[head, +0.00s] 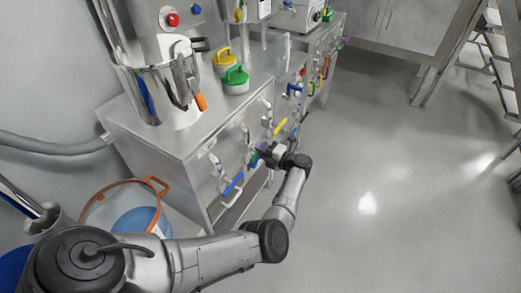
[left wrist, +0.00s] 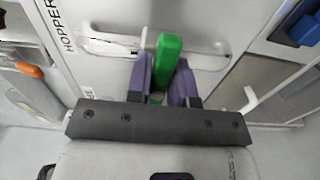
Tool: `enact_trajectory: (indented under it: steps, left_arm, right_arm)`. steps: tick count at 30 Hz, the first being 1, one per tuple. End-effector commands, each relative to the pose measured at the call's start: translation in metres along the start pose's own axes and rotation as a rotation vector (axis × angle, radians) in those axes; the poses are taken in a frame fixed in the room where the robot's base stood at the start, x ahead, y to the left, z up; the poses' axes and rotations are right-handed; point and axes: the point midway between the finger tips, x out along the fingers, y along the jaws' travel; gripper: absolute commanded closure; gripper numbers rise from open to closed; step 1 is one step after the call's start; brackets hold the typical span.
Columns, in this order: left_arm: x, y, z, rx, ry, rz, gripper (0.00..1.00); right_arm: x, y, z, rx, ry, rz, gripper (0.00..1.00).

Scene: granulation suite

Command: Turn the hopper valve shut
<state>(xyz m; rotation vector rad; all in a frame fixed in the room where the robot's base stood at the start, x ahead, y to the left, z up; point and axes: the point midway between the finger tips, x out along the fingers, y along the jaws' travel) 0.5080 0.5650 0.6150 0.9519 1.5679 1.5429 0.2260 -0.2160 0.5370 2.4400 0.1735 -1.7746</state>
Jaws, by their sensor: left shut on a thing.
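A green valve lever (left wrist: 165,62) stands on a horizontal pale pipe on the cabinet front in the left wrist view. A label starting with HOPPER (left wrist: 68,30) is on the panel to its left. My left gripper (left wrist: 163,85) has its two purple fingers on either side of the lever and is shut on it. In the head view my left gripper (head: 262,152) is at the cabinet's front face, and it and my wrist hide most of the lever. My right gripper is not in view.
A blue-handled valve (head: 233,184) and a yellow-handled valve (head: 280,127) sit close to either side on the steel cabinet (head: 175,135). The floor (head: 390,170) to the right is clear.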

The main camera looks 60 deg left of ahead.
Motion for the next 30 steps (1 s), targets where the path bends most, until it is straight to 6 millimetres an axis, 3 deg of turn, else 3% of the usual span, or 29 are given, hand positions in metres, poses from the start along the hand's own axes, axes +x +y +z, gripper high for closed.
enact_trajectory:
  steps: [7,8,14,23,30]
  left_arm:
    - [0.0,0.0,0.0,0.0,0.0,0.001,1.0]
    - [0.0,0.0,0.0,0.0,0.0,0.001,0.78]
    - [0.0,0.0,0.0,-0.001,0.0,0.0,0.59]
    - [-0.003,0.0,0.0,-0.001,0.0,-0.001,0.57]
    - [-0.035,0.001,0.001,0.001,-0.004,-0.002,0.57]
  right_arm:
    - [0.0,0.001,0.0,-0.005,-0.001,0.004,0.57]
    - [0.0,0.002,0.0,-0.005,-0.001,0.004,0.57]
    - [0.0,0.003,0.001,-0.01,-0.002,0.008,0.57]
    - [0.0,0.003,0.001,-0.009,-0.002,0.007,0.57]
    - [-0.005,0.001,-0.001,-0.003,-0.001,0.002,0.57]
